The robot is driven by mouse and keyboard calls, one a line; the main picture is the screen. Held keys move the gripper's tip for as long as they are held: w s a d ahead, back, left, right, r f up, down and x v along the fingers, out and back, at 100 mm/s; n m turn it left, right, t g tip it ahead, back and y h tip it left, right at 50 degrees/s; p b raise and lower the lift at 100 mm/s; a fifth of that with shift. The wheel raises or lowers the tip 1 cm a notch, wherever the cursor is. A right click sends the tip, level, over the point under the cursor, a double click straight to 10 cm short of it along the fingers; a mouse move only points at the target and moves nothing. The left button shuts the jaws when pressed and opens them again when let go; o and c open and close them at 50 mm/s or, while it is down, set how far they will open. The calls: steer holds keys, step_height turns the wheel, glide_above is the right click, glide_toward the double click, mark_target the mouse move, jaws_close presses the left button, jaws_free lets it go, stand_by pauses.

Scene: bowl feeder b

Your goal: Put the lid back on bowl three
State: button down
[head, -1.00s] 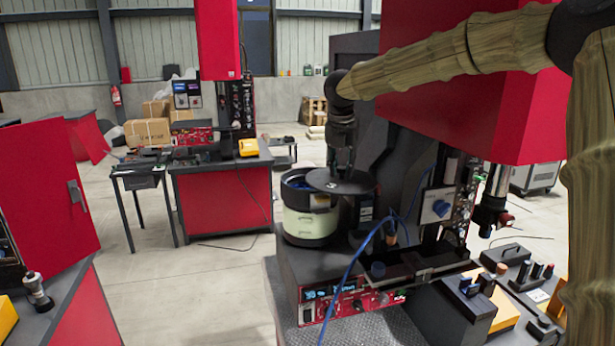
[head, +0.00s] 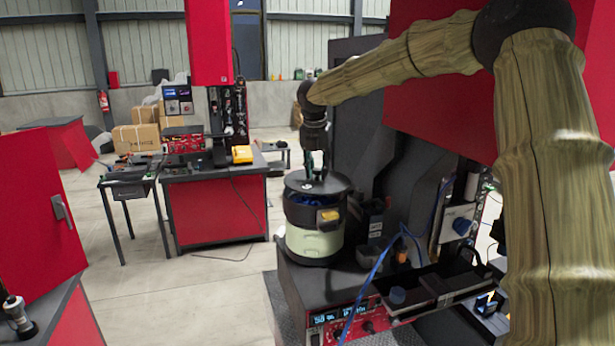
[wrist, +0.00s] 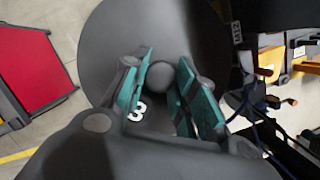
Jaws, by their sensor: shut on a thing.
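My gripper (head: 315,172) is shut on the knob of a round dark lid (head: 333,183). In the wrist view, the teal fingers of my gripper (wrist: 160,88) stand on either side of the round knob, and a white "3" shows on the lid (wrist: 100,45). In the head view, the lid is over the bowl (head: 312,243), a dark-rimmed drum with a pale green band and a yellow label. Blue contents show in a gap under the lid's near edge, so the lid appears slightly above the rim. The bowl is hidden in the wrist view.
The bowl stands on a dark machine with a red control panel (head: 345,318). A blue cable (head: 370,275) and a black tray (head: 440,285) lie to its right. A dark upright housing is close behind. A red workbench (head: 215,205) stands farther back left, across open floor.

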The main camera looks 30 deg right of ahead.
mark_target(315, 169)
steer(key=shift+w+d, duration=0.1)
steer(key=shift+w, duration=0.3)
steer(key=x, duration=0.1)
steer(key=b+x, duration=0.1)
steer(key=x, duration=0.1)
steer(key=shift+a+b, duration=0.3)
steer(key=shift+b, duration=0.05)
steer(key=shift+s+f, duration=0.1)
steer(key=shift+f, duration=0.3)
steer(key=shift+s+r, duration=0.1)
steer(key=c, duration=1.1)
jaws_free()
steer(key=shift+c, duration=0.2)
steer(key=shift+a, duration=0.1)
steer(key=b+v, duration=0.4)
steer(key=v, duration=0.8)
steer(key=shift+b, duration=0.3)
